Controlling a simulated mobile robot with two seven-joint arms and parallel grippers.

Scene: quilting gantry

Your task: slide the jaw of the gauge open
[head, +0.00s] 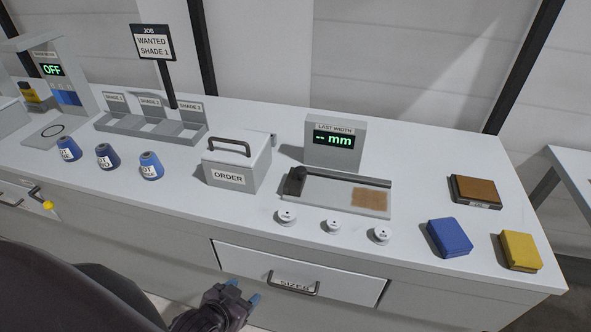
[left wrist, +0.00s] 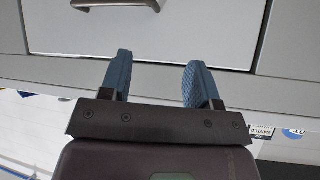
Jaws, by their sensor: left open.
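The gauge is a low grey bed (head: 336,207) on the counter, with a dark block that looks like its jaw (head: 295,181) at the bed's left end. A tan patch lies at the bed's right end. A display (head: 335,143) behind it reads "LAST WIDTH -- mm". My left gripper (head: 243,291) is open and empty, low in front of the counter, below and left of the gauge and beside the drawer marked SIZES. In the left wrist view its two blue fingers (left wrist: 158,65) are apart in front of the drawer face. My right gripper is not in view.
White round pieces (head: 333,226) stand in front of the gauge. An ORDER box (head: 236,160) is to its left. Blue (head: 449,238), yellow (head: 519,251) and brown (head: 475,190) blocks are at right. The drawer handle (head: 292,286) sticks out near my left gripper.

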